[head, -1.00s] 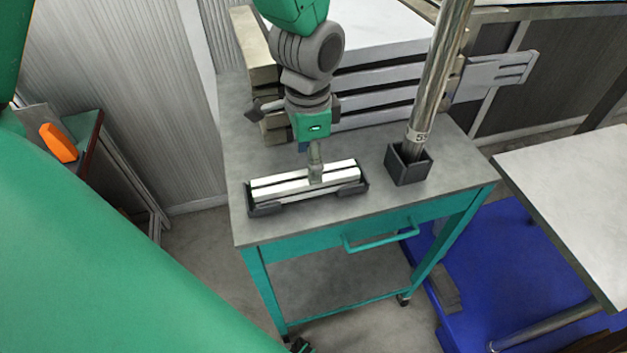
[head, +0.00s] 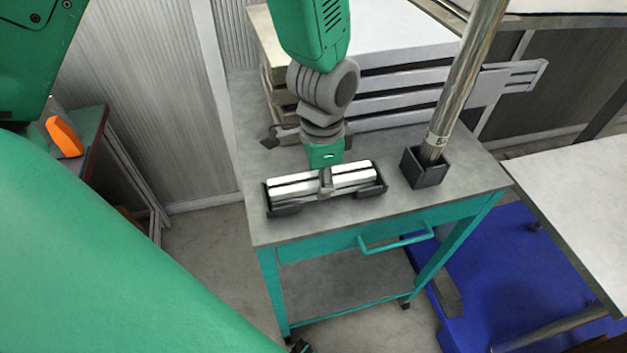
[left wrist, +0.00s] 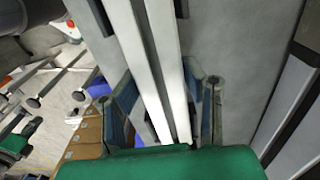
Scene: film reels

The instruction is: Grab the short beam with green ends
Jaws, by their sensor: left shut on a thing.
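The short beam (head: 354,177) is a silver-white grooved bar lying in a dark cradle (head: 285,211) on the grey cart top. Any green on its ends is too small to tell. My left gripper (head: 325,187) reaches down from above and is shut on the beam near its middle. In the left wrist view the beam (left wrist: 158,60) runs between the two fingers of the left gripper (left wrist: 165,95). The beam still appears to sit in the cradle. My right gripper is out of view.
A metal pole (head: 465,75) stands in a dark square holder (head: 424,168) right of the beam. Long stacked beams (head: 400,95) lie behind. A white table (head: 580,200) is at the right, and an orange object (head: 64,137) lies at the left. The cart's front edge is clear.

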